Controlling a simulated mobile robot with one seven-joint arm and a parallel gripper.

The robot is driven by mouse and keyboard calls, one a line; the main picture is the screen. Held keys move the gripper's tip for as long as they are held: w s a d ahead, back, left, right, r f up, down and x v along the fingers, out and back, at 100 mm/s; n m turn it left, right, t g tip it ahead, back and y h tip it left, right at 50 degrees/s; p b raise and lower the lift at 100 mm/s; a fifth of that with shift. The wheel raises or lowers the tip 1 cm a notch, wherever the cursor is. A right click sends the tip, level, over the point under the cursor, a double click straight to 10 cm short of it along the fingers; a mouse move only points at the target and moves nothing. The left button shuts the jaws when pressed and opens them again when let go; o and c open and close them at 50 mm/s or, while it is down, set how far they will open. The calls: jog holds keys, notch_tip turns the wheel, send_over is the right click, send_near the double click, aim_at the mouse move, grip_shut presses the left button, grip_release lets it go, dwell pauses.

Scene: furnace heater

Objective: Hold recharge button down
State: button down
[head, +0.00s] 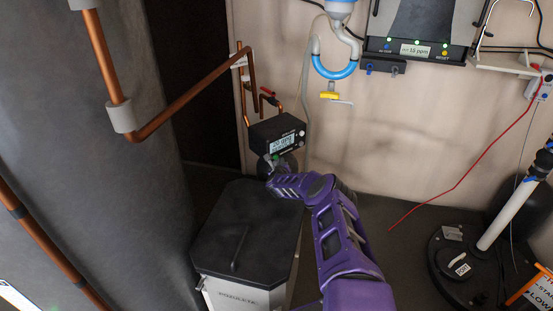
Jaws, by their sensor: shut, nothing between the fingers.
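A black control box (276,131) with a small lit display (283,143) is fixed on copper pipework by the wall, near the middle of the head view. A small green spot, possibly the recharge button (275,157), shows at its lower edge; its label is too small to read. My purple arm reaches up from the bottom. My gripper (268,166) is shut and empty, with its tip at or just below the box's lower edge. The gripper partly hides that area, and I cannot tell whether it touches the button.
A grey bin with a dark lid (248,235) stands below the box. A large grey cylinder (130,190) with copper pipes fills the left. A blue-ended drain trap (335,68) and yellow valve (330,96) hang above right. A white pipe on a dark base (500,215) stands right.

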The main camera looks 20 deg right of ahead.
jog(key=shift+w, duration=0.15)
jog(key=shift+w+a, duration=0.15)
jog(key=shift+w, duration=0.1)
jog(key=shift+w+a, duration=0.15)
jog(key=shift+w, duration=0.3)
dwell(1.7)
jog(key=shift+s, duration=0.1)
dwell(1.9)
jog(key=shift+s+d+p, duration=0.25)
jog(key=shift+s+p, duration=0.5)
jog(key=shift+p, duration=0.1)
jog(key=shift+s+d+p, duration=0.3)
jog(key=shift+s+p, duration=0.4)
jog(key=shift+s, duration=0.1)
jog(key=shift+s+d+p, duration=0.25)
jog(key=shift+s+p, duration=0.4)
jog(key=shift+s, duration=0.15)
jog(key=shift+s+d+p, duration=0.3)
jog(key=shift+s+p, duration=0.4)
jog(key=shift+s, duration=0.1)
